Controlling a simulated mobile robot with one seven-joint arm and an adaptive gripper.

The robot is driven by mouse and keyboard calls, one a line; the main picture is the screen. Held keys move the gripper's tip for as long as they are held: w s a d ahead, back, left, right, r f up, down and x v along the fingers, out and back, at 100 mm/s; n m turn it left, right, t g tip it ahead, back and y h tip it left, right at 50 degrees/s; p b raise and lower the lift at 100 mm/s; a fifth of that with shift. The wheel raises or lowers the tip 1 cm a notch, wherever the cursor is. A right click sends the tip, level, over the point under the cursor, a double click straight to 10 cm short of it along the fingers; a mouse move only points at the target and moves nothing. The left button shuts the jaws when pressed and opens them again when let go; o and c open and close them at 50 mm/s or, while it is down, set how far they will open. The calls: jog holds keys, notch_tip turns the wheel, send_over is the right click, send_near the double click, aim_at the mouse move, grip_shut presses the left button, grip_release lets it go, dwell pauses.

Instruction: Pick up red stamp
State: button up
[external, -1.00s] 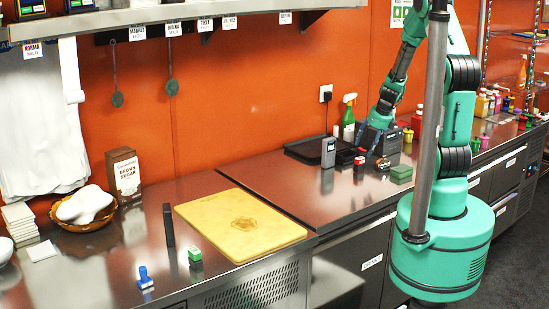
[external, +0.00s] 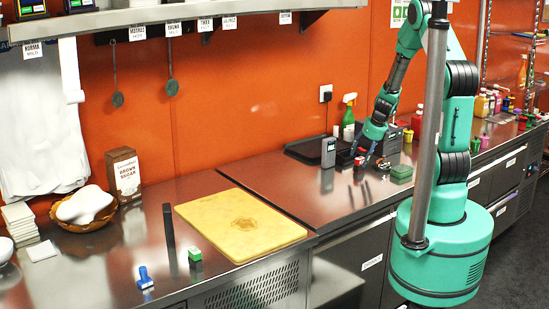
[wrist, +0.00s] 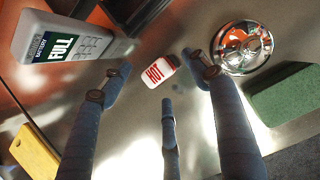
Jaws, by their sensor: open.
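The red stamp (wrist: 155,73) shows in the wrist view as a small block with a white face reading "HOT" in red and red at its edge. It lies between the tips of my gripper's blue fingers (wrist: 162,82), with a visible gap on each side. In the external view a small red thing (external: 359,160), seemingly this stamp, is on the steel counter. My gripper (external: 362,159) is there, pointing down, its fingers partly overlapping the stamp in the picture. The gripper is open and holds nothing. The exact height of the fingertips over the counter is unclear.
A shiny metal round object (wrist: 242,47) and a green block (wrist: 285,95) are to the right. A yellow board (external: 240,222) lies farther left. The steel counter (external: 290,185) between is clear.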

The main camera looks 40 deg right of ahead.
aim_at(361, 158)
jog(key=shift+b+x, duration=0.6)
jog(key=shift+x, duration=1.3)
jog(key=c, duration=1.5)
